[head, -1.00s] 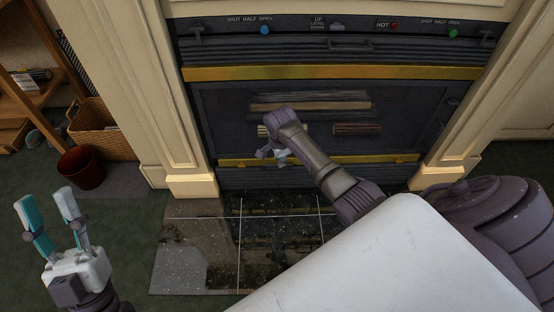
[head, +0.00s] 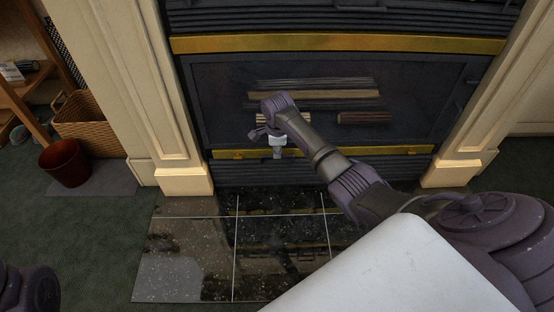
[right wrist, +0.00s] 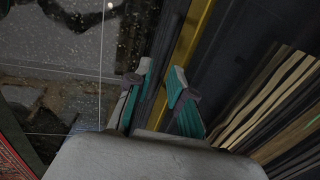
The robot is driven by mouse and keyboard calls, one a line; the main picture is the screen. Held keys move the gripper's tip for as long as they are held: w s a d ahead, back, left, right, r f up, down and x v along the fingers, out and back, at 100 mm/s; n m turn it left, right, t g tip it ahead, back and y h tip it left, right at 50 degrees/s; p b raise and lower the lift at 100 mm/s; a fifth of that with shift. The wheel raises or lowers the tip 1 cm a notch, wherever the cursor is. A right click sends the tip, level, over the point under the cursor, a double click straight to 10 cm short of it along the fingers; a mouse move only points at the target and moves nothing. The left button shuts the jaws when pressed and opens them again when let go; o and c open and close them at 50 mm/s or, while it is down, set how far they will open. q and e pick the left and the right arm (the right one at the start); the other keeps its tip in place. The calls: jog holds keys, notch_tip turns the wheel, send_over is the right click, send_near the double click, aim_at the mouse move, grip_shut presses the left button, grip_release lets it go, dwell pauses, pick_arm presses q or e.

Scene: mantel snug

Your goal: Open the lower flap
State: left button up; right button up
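The lower flap (head: 245,175) is the dark slatted panel at the foot of the fireplace, under a thin brass strip (head: 400,150). It looks shut. My right gripper (head: 278,152) points down in front of the brass strip, left of the fireplace's middle. In the right wrist view its two teal-lined fingers (right wrist: 160,78) stand apart, with the brass strip (right wrist: 192,35) and dark slats (right wrist: 166,45) beyond them. I see nothing held, and cannot tell whether a finger touches the flap. My left gripper's fingers are outside the head view; only part of my left arm shows bottom left.
Logs (head: 315,97) lie behind the dark fireplace front. A wider brass band (head: 340,43) runs above. Cream pillars (head: 178,110) flank the opening. Glossy dark tiles (head: 190,260) lie clear in front. A red-brown bin (head: 66,163) and wicker basket (head: 92,125) stand at left.

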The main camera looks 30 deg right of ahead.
jog(key=shift+w+d+f+b, duration=0.1)
jog(key=shift+f+b, duration=0.1)
jog(key=shift+f, duration=0.3)
jog(key=shift+w+d+f+b, duration=0.1)
jog(key=shift+f+b, duration=0.1)
jog(key=shift+f, duration=0.3)
grip_shut()
